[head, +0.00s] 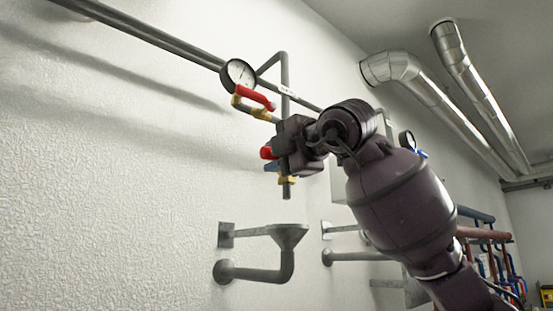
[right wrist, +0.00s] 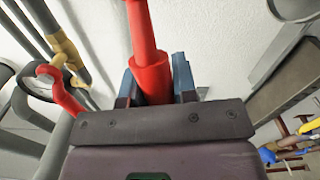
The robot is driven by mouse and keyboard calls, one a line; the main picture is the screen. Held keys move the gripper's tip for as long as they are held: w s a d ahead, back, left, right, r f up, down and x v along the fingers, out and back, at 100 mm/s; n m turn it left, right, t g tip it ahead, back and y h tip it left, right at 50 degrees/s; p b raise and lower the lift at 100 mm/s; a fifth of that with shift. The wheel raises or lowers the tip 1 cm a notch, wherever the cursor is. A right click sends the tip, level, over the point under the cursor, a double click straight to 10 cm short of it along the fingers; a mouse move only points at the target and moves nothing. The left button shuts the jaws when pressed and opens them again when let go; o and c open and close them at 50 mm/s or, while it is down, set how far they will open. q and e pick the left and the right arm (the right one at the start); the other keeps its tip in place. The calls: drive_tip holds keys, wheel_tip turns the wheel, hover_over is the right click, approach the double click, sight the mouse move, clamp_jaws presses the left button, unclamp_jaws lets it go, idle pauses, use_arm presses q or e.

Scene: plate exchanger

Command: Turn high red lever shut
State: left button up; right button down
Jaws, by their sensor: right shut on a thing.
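The upper red lever (head: 254,97) sits on a brass valve just below a round gauge, slanting down to the right. A lower red lever (head: 267,153) shows at the left side of my right gripper (head: 275,158); brass and a pipe end show below. In the right wrist view, my gripper (right wrist: 155,88) is shut on a red lever (right wrist: 145,45), which runs out between the bluish fingers. In the head view the upper lever appears clear of the jaws. A second, curved red handle (right wrist: 62,92) is left of the fingers. My left gripper is not in view.
The gauge (head: 238,75) and grey pipe (head: 150,35) are close above the gripper. A funnel-shaped drain (head: 287,235) projects from the wall below. The textured wall to the left is clear. Silver ducts (head: 425,90) run at upper right.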

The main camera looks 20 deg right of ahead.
drive_tip(key=shift+r+m, duration=0.65)
drive_tip(key=shift+m, duration=0.25)
drive_tip(key=shift+p, duration=0.3)
drive_tip(key=c, duration=0.9)
unclamp_jaws()
drive_tip(key=v, duration=1)
drive_tip(key=shift+s+b, duration=0.3)
drive_tip(key=shift+s, duration=0.1)
